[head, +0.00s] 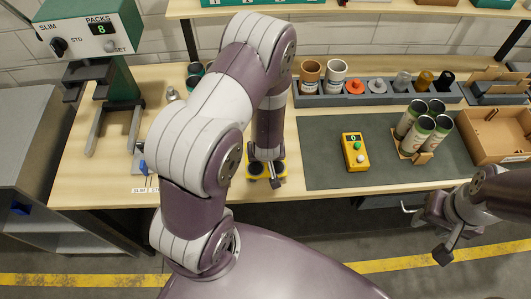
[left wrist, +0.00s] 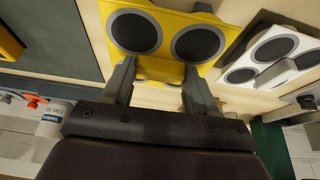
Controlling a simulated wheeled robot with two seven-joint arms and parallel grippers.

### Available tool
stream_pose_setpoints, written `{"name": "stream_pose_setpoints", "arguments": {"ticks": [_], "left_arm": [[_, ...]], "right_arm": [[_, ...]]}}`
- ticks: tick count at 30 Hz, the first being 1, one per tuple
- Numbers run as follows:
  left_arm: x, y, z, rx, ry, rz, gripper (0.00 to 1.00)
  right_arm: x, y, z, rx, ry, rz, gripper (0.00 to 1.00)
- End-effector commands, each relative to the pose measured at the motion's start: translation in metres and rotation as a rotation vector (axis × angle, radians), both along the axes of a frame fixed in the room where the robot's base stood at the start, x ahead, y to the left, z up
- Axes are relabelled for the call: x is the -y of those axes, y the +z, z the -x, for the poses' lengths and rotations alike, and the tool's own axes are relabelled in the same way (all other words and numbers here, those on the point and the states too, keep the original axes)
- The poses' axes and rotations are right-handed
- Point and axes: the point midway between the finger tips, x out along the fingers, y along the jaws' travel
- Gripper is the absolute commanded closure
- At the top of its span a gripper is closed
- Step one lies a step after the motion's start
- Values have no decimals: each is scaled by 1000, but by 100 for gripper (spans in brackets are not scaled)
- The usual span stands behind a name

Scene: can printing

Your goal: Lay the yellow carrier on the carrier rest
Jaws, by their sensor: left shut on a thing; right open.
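The yellow carrier (head: 281,181) has two dark round holes and is held low over or on the table's front edge, left of the dark mat. My left gripper (head: 265,170) is shut on it. The left wrist view shows the carrier (left wrist: 165,67) between the fingers of the left gripper (left wrist: 158,85). I cannot tell if it touches the table. No carrier rest can be made out for certain; my left arm hides part of the table. My right gripper (head: 425,232) is open and empty, in front of the table at right.
A white piece with dark round holes (left wrist: 250,76) lies beside the carrier in the left wrist view. A yellow counter box (head: 355,153) and a holder with several cans (head: 413,153) stand on the dark mat (head: 315,145). A green-and-white machine (head: 95,35) stands left.

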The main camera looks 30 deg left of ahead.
Motion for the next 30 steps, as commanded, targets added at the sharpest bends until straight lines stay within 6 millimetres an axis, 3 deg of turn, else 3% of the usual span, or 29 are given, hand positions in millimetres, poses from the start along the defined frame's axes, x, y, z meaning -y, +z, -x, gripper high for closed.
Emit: {"name": "stream_pose_setpoints", "arguments": {"ticks": [30], "left_arm": [[0,-25,0,1,0,-1,70]], "right_arm": [[0,-20,0,0,0,0,55]]}}
